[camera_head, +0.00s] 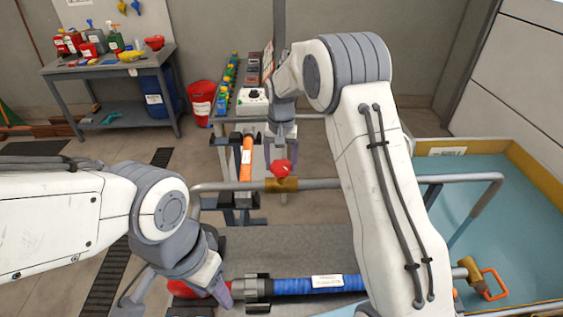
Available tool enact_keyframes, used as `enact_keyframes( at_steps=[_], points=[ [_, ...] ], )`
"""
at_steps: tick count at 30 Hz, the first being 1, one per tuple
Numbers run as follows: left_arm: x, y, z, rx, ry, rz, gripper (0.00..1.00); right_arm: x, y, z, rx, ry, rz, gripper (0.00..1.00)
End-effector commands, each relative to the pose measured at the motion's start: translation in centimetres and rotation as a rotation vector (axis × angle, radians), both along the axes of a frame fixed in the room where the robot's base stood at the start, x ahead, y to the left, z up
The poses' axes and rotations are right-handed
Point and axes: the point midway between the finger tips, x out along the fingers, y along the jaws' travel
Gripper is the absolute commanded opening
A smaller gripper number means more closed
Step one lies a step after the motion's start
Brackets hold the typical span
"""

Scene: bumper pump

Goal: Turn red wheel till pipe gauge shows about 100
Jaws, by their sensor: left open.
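A red wheel-like part (187,288) shows low in the head view, at the left end of a blue-wrapped pipe (300,285). My left gripper (180,294) is open over this red part and hides some of it; I cannot tell whether they touch. A smaller red knob (281,167) sits at a brass fitting (281,185) on a grey pipe (235,186).
A blue-lined basin with a yellow rim (538,180) is on the right, with an orange handle (494,283) near it. A workbench (105,68) with bottles stands back left, beside a red bucket (202,100). A white box with a dark knob (252,99) sits on the back table.

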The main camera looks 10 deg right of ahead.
Motion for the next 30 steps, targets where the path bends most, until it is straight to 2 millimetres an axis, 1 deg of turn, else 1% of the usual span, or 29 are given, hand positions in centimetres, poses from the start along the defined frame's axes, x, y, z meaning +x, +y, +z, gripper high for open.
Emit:
enact_keyframes(
  at_steps=[1,2,3,8,14,20,30],
  points=[
    [0.0,0.0,0.0,0.0,0.0,0.0,0.48,0.0,-0.01,0.03,0.0,0.0,0.0,0.39],
    [0.0,0.0,0.0,0.0,0.0,0.0,0.48,0.0,-0.02,0.03,0.0,0.0,0.0,0.27],
    [0.0,0.0,0.0,0.0,0.0,0.0,0.48,0.0,-0.02,0.04,0.0,0.0,0.0,0.24],
    [0.0,0.0,0.03,0.0,0.0,0.0,0.48,0.01,-0.04,0.06,-0.001,0.0,0.01,0.24],
    [0.0,0.0,0.15,0.0,0.0,0.0,0.48,0.02,-0.05,0.1,-0.001,0.0,0.073,0.24],
    [0.0,0.0,0.36,0.0,0.0,0.0,0.48,0.05,-0.05,0.13,-0.001,-0.001,0.209,0.24],
    [0.0,0.0,0.71,0.0,0.0,0.0,0.48,0.11,-0.05,0.15,-0.001,-0.002,0.525,0.24]
  ],
)
